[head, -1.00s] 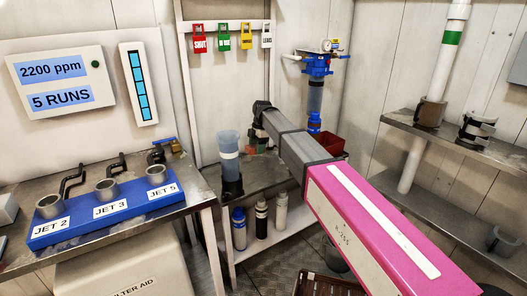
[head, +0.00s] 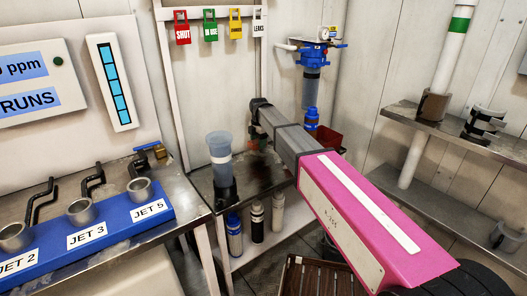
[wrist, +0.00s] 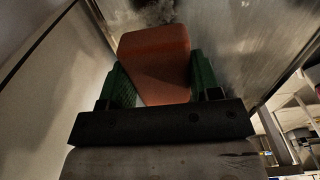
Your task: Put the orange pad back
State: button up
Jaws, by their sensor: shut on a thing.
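The orange pad (wrist: 155,55) is a rounded block between the two green fingers of my gripper (wrist: 155,82) in the wrist view. The fingers press on its left and right sides, and its far end sticks out beyond them. In the head view my arm's dark wrist hangs over the steel bench at the middle, and it mostly hides the gripper and pad. The pad's height above the bench is hard to judge.
A translucent blue cylinder (head: 219,149) on a dark base stands on the bench, left of my wrist. A blue filter unit (head: 313,58) and a red bin (head: 329,140) are behind. Several bottles (head: 257,221) stand below. A blue jet block (head: 110,232) is at left.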

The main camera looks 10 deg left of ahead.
aim_at(264, 155)
jog(key=shift+w+d+f, duration=0.85)
jog(key=shift+d, duration=0.2)
jog(key=shift+f, duration=2.05)
jog(key=o, duration=0.8)
notch_tip(264, 155, up, 12)
jog(key=shift+w+d+r, duration=0.1)
jog(key=shift+w+d, duration=0.05)
